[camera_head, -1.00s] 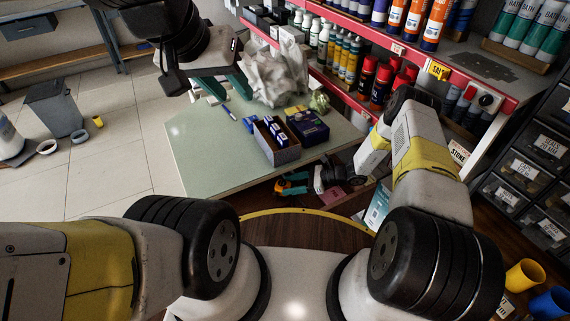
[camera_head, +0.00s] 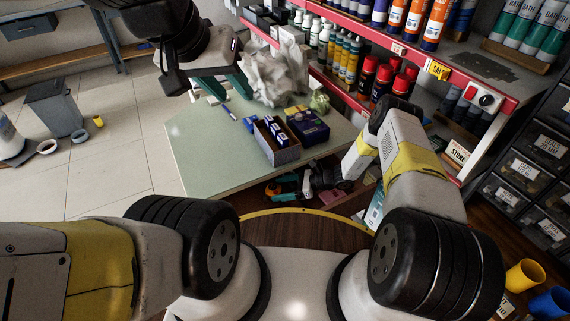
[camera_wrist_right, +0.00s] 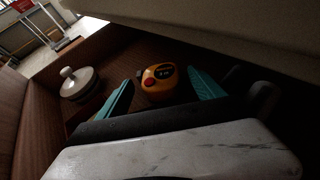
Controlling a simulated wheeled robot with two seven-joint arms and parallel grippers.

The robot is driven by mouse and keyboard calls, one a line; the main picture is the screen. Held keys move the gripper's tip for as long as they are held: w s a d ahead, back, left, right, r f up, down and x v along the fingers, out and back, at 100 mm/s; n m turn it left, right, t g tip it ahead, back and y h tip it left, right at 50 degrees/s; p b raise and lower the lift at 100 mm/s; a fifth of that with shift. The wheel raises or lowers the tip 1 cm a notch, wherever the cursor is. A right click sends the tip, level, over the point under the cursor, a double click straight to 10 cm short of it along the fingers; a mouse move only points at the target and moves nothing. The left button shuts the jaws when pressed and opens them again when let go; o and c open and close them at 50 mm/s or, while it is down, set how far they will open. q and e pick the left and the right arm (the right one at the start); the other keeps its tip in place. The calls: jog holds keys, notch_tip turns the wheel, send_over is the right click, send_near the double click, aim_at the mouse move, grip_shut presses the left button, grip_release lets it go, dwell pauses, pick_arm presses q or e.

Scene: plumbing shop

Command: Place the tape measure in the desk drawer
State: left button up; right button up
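The orange-yellow tape measure (camera_wrist_right: 158,77) lies on the brown wooden floor of the drawer (camera_wrist_right: 95,48) in the right wrist view. My right gripper (camera_wrist_right: 163,92) is inside the drawer, its teal fingers spread on either side of the tape measure with a visible gap on each side. In the head view my right gripper (camera_head: 290,187) is low at the desk's front edge, partly shaded. My left gripper (camera_head: 228,86) hangs above the far left of the green desk top (camera_head: 200,150), with its teal fingers apart and nothing seen between them.
A pale round knob-like object (camera_wrist_right: 78,82) is beside the tape measure in the drawer. On the desk stand an open box of blue-and-white items (camera_head: 284,154), a dark blue box (camera_head: 308,127) and a crumpled grey bag (camera_head: 272,75). Red-edged shelves (camera_head: 345,97) crowd the right side.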

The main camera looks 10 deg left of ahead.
jog(key=shift+r, duration=0.15)
jog(key=v, duration=1.2)
